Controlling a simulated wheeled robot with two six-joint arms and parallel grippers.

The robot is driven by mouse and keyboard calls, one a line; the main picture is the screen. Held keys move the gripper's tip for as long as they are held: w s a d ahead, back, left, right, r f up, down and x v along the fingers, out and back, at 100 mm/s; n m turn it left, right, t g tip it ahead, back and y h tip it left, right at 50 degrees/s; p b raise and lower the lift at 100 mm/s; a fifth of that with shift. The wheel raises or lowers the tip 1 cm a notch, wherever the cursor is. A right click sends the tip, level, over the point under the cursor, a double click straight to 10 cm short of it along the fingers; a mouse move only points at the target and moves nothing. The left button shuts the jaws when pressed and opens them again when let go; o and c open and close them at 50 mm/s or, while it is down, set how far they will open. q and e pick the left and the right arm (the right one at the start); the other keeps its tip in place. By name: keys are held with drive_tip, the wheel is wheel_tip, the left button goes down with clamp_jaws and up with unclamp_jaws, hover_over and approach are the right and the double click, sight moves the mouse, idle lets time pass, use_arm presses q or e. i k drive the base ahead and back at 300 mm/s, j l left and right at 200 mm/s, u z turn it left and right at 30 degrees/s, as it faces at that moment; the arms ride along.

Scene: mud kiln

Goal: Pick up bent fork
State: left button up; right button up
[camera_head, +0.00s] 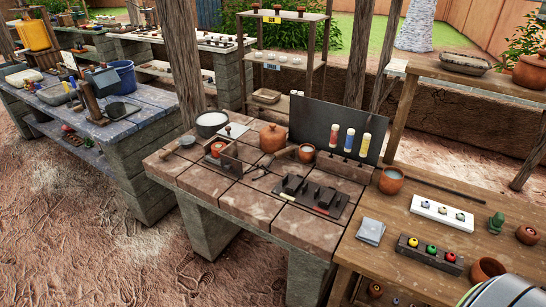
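I cannot make out a bent fork for certain. A small dark utensil-like item (261,172) lies on the brick-topped counter, in front of the round clay pot (272,138); it is too small to tell what it is. A black slab (318,197) with dark blocks and thin red and yellow strips lies near the counter's front right.
The brick-topped counter (201,178) holds a grey pot (211,124) and a dark upright panel (325,128). A wooden table (400,223) at right holds a white tray (442,215) and clay cups. Wooden posts rise behind. Bare dirt (75,235) lies open at left.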

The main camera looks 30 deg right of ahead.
sight(290, 150)
drive_tip(key=i+j, duration=0.15)
drive_tip(key=i, duration=0.3)
drive_tip(key=i+j, duration=0.1)
drive_tip(key=i, duration=0.4)
drive_tip(key=i+z, duration=0.15)
drive_tip(key=z, duration=0.3)
drive_tip(key=i+j+z, duration=0.1)
drive_tip(key=z, duration=0.35)
drive_tip(key=i+j+z, duration=0.1)
drive_tip(key=z, duration=0.35)
drive_tip(key=j, duration=0.1)
